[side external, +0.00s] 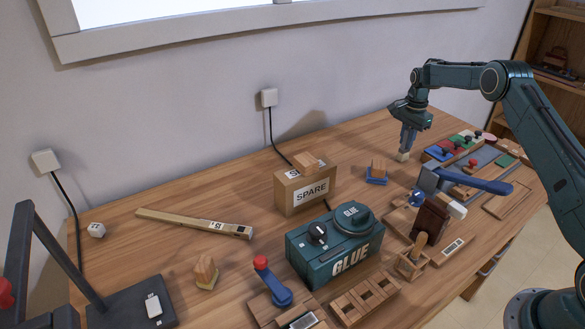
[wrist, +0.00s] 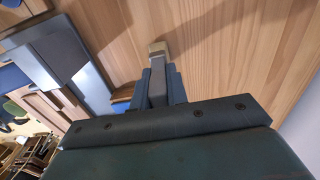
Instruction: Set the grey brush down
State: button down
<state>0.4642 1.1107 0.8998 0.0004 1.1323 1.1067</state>
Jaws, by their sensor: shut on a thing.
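My gripper (side external: 407,140) points down over the far right part of the table and is shut on the grey brush. In the wrist view the brush (wrist: 157,92) is a narrow grey piece between the fingers of my gripper (wrist: 158,76), with a pale beige end sticking out past them. In the side view that beige end of the brush (side external: 402,156) shows just below the fingers, at or very near the wooden table top (side external: 345,150); I cannot tell whether it touches.
A blue-handled tool (side external: 475,183) lies nearer the camera. A small wooden block on a blue base (side external: 377,171) and the SPARE box (side external: 305,190) stand to the left. Bare wood lies behind and left of the brush.

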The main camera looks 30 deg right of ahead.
jog(key=shift+f, duration=0.2)
jog(key=shift+f, duration=0.15)
jog(key=c, duration=1.4)
grip_release()
notch_tip(320, 180, up, 12)
jog(key=shift+r, duration=0.2)
